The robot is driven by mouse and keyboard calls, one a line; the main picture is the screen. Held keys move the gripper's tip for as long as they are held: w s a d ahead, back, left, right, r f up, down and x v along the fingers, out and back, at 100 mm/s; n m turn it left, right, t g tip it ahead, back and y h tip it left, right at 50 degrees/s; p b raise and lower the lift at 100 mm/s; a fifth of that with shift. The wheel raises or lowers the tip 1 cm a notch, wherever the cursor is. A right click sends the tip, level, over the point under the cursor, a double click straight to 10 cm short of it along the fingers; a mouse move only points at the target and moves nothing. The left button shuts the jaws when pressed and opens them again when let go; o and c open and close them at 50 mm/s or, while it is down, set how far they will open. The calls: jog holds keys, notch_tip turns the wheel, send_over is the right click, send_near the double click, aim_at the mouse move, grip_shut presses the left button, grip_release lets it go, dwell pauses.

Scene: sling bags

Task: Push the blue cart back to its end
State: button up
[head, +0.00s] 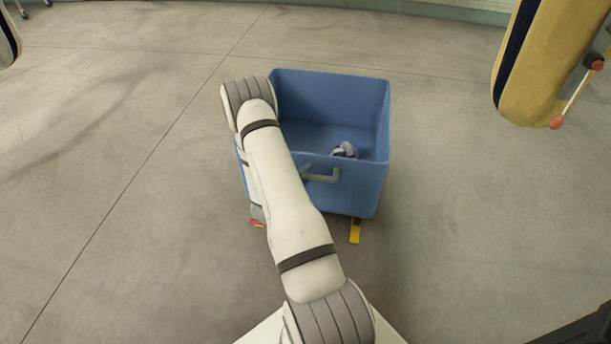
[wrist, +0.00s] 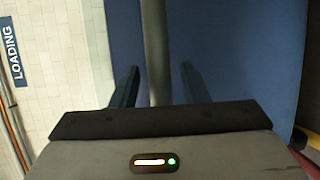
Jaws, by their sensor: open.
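The blue cart (head: 357,188), an open-topped bin, stands on the floor in the middle of the head view. A grey bar (wrist: 157,45), seemingly the handle, runs between the fingers, closer to the left one. Whether it touches either finger cannot be told.
A small grey-white item (head: 345,150) lies inside the cart. A large yellow and navy bag (head: 540,60) hangs at upper right, with a red-ended rod. A LOADING sign (wrist: 16,55) shows on the wall. Floor left is clear.

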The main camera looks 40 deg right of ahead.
jog(key=shift+c, duration=0.4)
grip_shut()
